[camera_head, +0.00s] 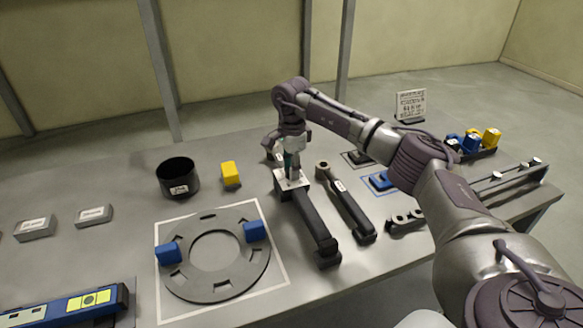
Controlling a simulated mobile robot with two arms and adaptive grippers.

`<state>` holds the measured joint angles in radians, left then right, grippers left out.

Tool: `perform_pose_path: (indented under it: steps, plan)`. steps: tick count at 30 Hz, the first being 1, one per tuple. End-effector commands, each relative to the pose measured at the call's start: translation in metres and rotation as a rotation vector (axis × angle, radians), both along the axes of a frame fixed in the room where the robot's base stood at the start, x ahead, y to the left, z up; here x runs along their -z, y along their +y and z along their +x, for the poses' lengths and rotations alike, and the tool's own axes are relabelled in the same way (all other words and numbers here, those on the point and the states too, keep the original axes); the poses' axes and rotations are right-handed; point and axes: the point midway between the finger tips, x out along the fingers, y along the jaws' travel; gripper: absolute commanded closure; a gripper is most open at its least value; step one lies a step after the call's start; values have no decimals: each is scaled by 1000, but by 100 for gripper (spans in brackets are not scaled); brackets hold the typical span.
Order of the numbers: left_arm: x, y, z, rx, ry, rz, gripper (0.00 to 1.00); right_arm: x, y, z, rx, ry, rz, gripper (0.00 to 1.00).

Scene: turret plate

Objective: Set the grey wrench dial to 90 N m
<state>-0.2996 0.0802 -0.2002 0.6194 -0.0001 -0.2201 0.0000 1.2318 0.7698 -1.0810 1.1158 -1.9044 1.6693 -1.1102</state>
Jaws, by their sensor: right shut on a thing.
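A dark grey wrench (315,232) lies on the table with its handle toward the front and a pale scale plate (286,185) at its far end. My right gripper (292,172) points down over this plate and is shut on the dial there. The fingers hide most of the dial, and its reading is too small to tell. A second wrench (350,208), with a ring-shaped head and a small white label, lies just to the right. My left gripper is not in view.
A grey slotted ring plate (213,284) with two blue blocks lies on a white square at front left. A black cup (177,177) and a yellow block (230,175) stand behind it. My right arm covers part of the table's right side, near a blue-outlined spot (379,182).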

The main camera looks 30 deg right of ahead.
Motion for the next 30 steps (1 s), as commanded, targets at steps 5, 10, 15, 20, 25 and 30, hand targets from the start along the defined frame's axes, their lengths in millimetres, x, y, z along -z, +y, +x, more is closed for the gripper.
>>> perform_pose_path:
  steps: [5, 10, 15, 20, 25, 30]
  plan:
    - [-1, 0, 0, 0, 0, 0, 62, -1, 0, 0, 54, 0, 0, 100]
    - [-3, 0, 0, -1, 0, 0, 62, -1, 0, 0, 159, -1, 0, 100]
    - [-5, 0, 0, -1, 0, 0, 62, -1, 0, 0, 308, -1, 1, 100]
    - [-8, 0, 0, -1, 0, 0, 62, -1, 0, 0, 461, -1, 0, 100]
    - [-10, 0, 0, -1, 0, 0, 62, -1, 0, 0, 623, -1, 0, 100]
    - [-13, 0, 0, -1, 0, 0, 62, -1, 1, 0, 784, -2, 0, 100]
